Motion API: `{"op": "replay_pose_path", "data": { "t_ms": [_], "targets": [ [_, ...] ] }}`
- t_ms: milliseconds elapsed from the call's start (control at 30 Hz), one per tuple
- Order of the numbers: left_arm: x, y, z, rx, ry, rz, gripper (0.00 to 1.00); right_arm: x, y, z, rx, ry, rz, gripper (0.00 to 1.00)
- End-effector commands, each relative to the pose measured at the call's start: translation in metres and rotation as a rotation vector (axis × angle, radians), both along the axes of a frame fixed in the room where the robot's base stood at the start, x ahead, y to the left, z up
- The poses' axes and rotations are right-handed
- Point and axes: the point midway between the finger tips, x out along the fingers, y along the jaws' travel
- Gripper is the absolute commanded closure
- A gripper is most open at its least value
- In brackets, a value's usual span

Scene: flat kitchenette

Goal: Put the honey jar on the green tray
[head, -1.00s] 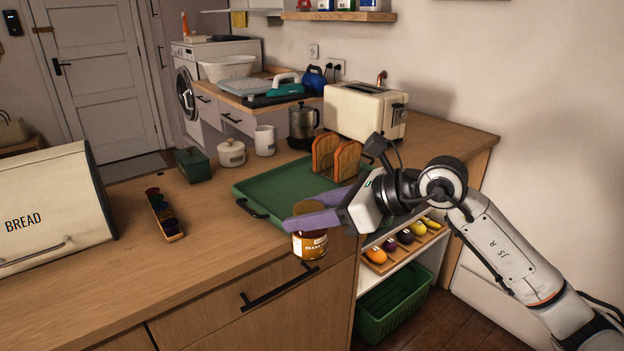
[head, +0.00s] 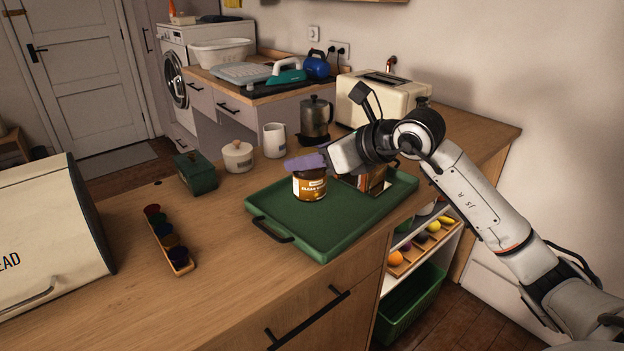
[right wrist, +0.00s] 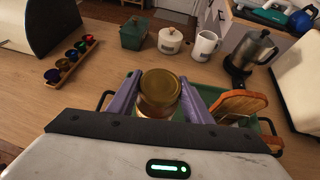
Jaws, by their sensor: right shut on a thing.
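The honey jar (head: 309,187), with amber contents and a white label, is upright over the green tray (head: 305,237). I cannot tell whether its base touches the tray. My right gripper (head: 306,163) has purple fingers and is shut on the jar near its top. In the right wrist view the jar's gold lid (right wrist: 160,88) sits between the two fingers (right wrist: 160,95). The bread slices in their holder (head: 372,180) stand on the tray to the right of the jar, partly hidden by my right gripper. My left gripper is not in view.
A cream toaster (head: 382,98), a steel kettle (head: 316,118), a white mug (head: 274,140), a lidded white pot (head: 238,157) and a green box (head: 196,173) stand behind the tray. A coffee capsule rack (head: 168,242) and bread bin (head: 48,235) are to the left.

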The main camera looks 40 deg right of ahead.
Motion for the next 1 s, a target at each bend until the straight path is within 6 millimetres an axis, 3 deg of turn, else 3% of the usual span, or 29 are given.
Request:
{"op": "replay_pose_path", "data": {
  "t_ms": [433, 800, 833, 900, 1000],
  "targets": [
    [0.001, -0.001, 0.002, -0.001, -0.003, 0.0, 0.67, 0.0, 0.0, -0.044, 0.002, -0.006, 0.0, 0.94],
    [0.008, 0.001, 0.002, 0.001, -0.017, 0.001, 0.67, 0.001, 0.0, -0.05, 0.0, -0.008, 0.0, 0.94],
    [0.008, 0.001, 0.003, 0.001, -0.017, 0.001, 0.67, 0.0, 0.0, -0.051, 0.0, -0.002, 0.0, 0.49],
    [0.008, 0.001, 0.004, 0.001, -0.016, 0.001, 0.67, 0.0, 0.0, -0.051, -0.001, -0.001, 0.0, 0.38],
    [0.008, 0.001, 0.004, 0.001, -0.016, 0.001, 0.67, 0.0, 0.0, -0.051, -0.001, -0.001, 0.0, 0.36]
  ]
}}
